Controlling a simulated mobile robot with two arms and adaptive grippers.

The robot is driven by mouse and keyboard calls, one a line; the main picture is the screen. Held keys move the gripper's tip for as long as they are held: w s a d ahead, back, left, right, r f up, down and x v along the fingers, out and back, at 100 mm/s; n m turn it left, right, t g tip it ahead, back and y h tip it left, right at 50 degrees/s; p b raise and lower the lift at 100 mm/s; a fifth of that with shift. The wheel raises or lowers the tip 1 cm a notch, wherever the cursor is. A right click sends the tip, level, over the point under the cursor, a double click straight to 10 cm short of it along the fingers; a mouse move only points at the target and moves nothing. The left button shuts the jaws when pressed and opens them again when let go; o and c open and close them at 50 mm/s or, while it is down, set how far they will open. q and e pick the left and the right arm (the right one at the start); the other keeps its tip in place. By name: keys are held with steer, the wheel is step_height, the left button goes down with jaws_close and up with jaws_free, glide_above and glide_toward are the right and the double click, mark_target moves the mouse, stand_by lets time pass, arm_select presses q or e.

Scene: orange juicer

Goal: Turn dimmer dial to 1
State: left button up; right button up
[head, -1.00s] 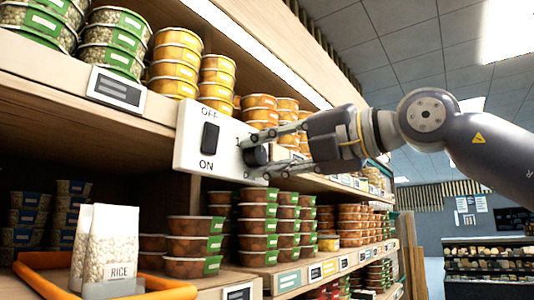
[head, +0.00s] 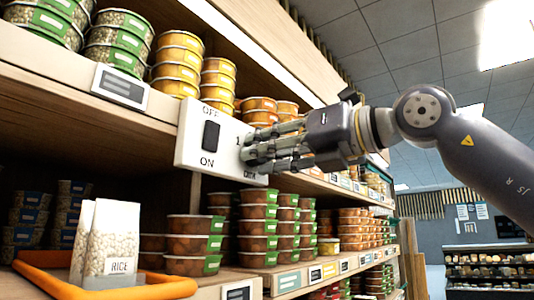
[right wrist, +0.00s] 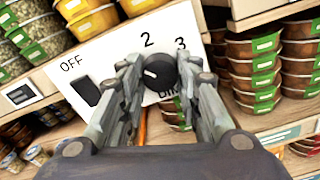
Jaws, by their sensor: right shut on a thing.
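A white switch panel (head: 221,165) is fixed to the shelf front, with a black rocker switch marked OFF and ON on its left part. The round black dimmer dial (right wrist: 160,73) sits on its right part and has a white pointer mark that points left in the right wrist view. The numbers 2 and 3 show above the dial there; the 1 shows in the head view. My right gripper (head: 252,148) is shut on the dial, with a finger on each side (right wrist: 159,76). In the head view the fingers hide the dial. My left gripper is out of view.
Shelves hold stacked tubs (head: 180,65) above the panel and more tubs (head: 192,245) below it. An orange tray (head: 40,280) with rice bags (head: 112,240) stands at the lower left. The aisle on the right is open.

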steer(key=shift+a+f+n, duration=0.1)
steer(key=shift+f+n, duration=0.05)
steer(key=shift+n, duration=1.55)
steer(key=o, duration=1.1)
steer(key=v, duration=1.2)
steer(key=shift+w, duration=0.1)
